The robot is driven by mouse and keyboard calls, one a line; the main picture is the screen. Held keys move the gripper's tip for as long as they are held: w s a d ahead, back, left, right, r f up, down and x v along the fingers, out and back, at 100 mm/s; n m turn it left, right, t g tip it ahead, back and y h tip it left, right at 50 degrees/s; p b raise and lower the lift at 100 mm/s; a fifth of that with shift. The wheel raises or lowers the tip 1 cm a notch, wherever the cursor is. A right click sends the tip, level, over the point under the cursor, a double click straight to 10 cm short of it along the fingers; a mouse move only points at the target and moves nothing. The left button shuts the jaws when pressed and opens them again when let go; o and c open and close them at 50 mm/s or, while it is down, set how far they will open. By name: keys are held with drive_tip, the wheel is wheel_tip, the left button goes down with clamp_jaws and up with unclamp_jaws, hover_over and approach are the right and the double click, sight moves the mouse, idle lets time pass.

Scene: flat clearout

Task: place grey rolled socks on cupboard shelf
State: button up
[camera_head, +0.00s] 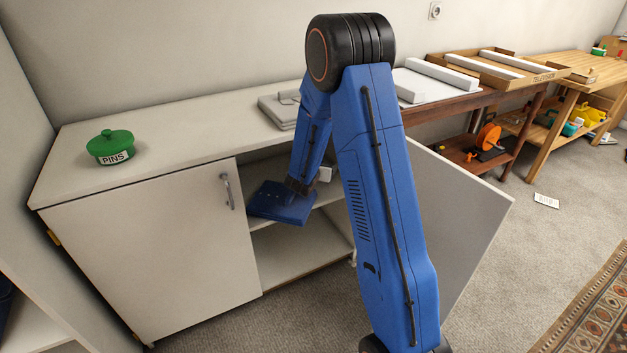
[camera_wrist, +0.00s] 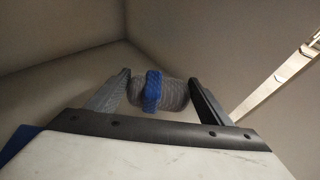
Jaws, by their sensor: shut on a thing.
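The grey rolled socks (camera_wrist: 175,93), with a blue band around the middle, sit between the two fingers of my gripper (camera_wrist: 158,95) in the wrist view. My gripper is shut on them, inside the cupboard. The cupboard (camera_head: 150,255) is white, with its right door (camera_head: 455,215) open and its left door closed. Its shelf (camera_head: 325,192) shows partly behind my arm in the head view. The socks and fingertips are hidden in the head view. I cannot tell whether the socks touch the shelf.
A green tin marked PINS (camera_head: 111,147) and a grey flat stack (camera_head: 281,108) stand on the cupboard top. A low compartment (camera_head: 295,255) under the shelf looks empty.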

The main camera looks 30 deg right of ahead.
sight(321, 188)
drive_tip(key=shift+f, duration=3.5)
drive_tip(key=shift+f, duration=0.15)
drive_tip(key=o, duration=1.1)
drive_tip(key=shift+o, duration=0.2)
